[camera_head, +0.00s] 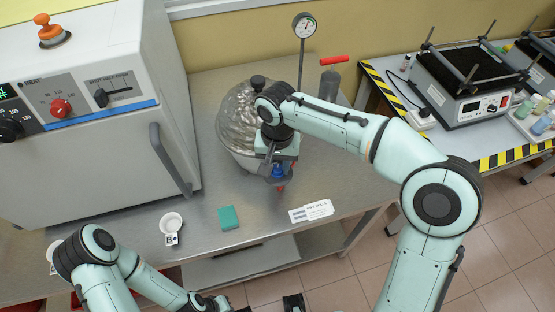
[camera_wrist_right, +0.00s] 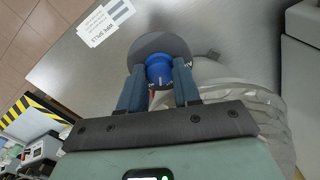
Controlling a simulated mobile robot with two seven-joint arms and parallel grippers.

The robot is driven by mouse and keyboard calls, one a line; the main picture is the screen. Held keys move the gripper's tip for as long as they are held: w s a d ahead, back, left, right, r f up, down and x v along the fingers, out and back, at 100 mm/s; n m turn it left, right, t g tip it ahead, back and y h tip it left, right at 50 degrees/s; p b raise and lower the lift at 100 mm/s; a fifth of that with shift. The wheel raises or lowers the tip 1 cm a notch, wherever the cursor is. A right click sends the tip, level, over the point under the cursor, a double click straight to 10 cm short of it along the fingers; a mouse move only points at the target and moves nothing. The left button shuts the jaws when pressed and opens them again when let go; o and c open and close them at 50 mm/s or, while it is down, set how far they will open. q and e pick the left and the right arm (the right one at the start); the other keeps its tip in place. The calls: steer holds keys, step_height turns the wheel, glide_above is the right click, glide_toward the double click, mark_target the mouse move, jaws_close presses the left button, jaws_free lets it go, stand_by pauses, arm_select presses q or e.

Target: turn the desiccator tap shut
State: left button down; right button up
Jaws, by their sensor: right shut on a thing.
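The desiccator (camera_head: 236,118) is a large, rounded glass vessel with a dark knob on top, standing on the metal bench. Its blue tap (camera_head: 278,171) is on the near side, with a red piece just below. My right gripper (camera_head: 272,168) reaches down over the front of the desiccator, shut on the tap. In the right wrist view, the blue tap knob (camera_wrist_right: 159,70) sits between the two fingers of the right gripper (camera_wrist_right: 160,84), with a grey disc behind it. My left gripper (camera_head: 212,303) is low at the bottom edge, away from the desiccator; its fingers do not show clearly.
A white oven (camera_head: 90,150) with a grey handle stands at left. A vacuum gauge (camera_head: 304,26) on a post and a grey cylinder with a red handle (camera_head: 334,60) stand behind.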

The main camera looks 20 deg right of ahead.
mark_target(278, 168)
arm_select(q)
steer(key=r+p, duration=0.1)
steer(key=w+r, duration=0.1)
steer(key=shift+w+r+p, duration=0.2)
steer(key=shift+r+p, duration=0.1)
steer(key=shift+p, duration=0.1)
arm_select(e)
steer(key=n, duration=0.5)
steer(key=shift+n, duration=0.3)
steer(key=o, duration=1.1)
steer(key=shift+c, duration=0.2)
arm_select(q)
steer(key=w+r+p, duration=0.2)
steer(key=r, duration=0.1)
steer(key=shift+w, duration=0.1)
arm_select(e)
step_height(278, 168, up, 13)
steer(key=shift+r, duration=0.2)
